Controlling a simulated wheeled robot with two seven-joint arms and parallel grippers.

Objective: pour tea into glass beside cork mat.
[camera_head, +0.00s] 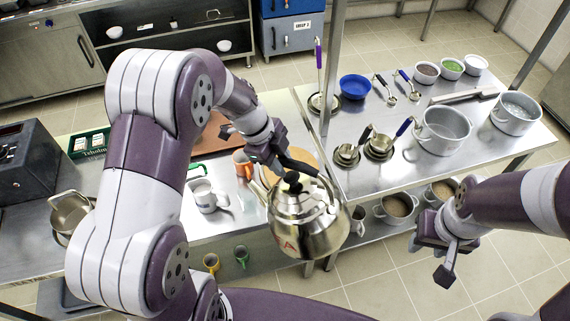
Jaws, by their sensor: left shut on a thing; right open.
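A shiny steel kettle (309,222) with a black lid knob and dark handle hangs in front of the steel counter's edge. My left gripper (281,157) is shut on its handle. Its spout is on the left side, near the orange mug. The round cork mat (299,158) lies on the counter behind the kettle, partly covered by it and by my gripper. I cannot make out a glass beside the mat; the kettle and my arm may hide it. My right gripper (442,257) is open and empty, in front of the right counter.
An orange mug (242,165) and a white mug (206,197) stand left of the kettle. On the right counter are a steel pot (443,130), a blue bowl (354,87) and several ladles. A steel post (331,65) rises between the counters.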

